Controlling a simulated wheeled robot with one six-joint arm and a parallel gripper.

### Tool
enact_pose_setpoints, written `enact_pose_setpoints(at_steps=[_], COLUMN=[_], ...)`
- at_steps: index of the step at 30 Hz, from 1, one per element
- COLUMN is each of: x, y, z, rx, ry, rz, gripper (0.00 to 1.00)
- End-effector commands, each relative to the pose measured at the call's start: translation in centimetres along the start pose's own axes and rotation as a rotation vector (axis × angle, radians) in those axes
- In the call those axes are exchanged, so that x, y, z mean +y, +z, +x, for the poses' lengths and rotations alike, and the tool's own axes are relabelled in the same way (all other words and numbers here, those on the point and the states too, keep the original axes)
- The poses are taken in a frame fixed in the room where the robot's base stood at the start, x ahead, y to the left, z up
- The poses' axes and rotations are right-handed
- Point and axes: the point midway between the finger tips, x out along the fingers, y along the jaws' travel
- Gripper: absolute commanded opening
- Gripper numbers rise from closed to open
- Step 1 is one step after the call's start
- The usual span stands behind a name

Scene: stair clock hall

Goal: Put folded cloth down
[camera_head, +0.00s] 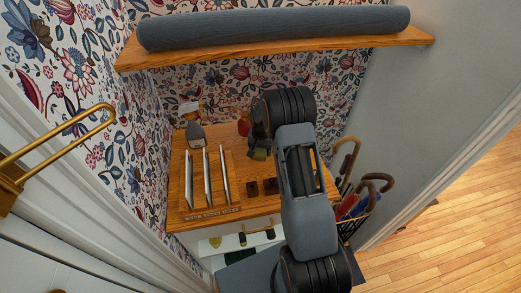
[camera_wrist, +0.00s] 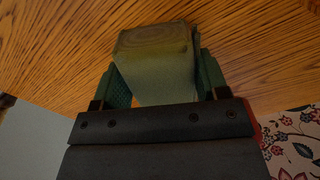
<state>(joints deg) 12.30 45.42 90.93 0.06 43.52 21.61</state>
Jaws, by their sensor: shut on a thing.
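The folded cloth (camera_wrist: 155,62) is an olive-green, block-like bundle in the wrist view. My gripper (camera_wrist: 162,82) is shut on it, with one green finger pad against each side. In the head view the cloth (camera_head: 259,154) shows as a small olive patch under my dark gripper (camera_head: 259,145), over the wooden table top (camera_head: 232,137). The same wood grain (camera_wrist: 60,45) fills the wrist view behind the cloth. I cannot tell whether the cloth touches the wood or hangs just above it. My arm hides part of the table.
A wooden rack (camera_head: 212,212) with several upright plates stands at the table's front left. A grey-headed brush-like item (camera_head: 195,134) is behind it. A red object (camera_head: 244,123) sits near my gripper. A shelf (camera_head: 270,48) with a blue roll (camera_head: 275,27) hangs above. Umbrellas (camera_head: 362,205) stand right.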

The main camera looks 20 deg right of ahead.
Motion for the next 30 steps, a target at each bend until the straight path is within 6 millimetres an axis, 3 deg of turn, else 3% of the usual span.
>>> enact_pose_setpoints(at_steps=[2, 3, 11, 22, 30], x=[0.0, 0.0, 0.0, 0.0, 0.0], y=[0.0, 0.0, 0.0, -0.1, -0.1], z=[0.4, 0.3, 0.2, -0.7, -5.7], rx=[0.000, 0.000, 0.000, 0.002, 0.005], ry=[0.000, 0.000, 0.000, -0.001, -0.002], rz=[0.000, 0.000, 0.000, 0.000, 0.000], gripper=[0.49, 0.69, 0.93, 0.93, 0.93])
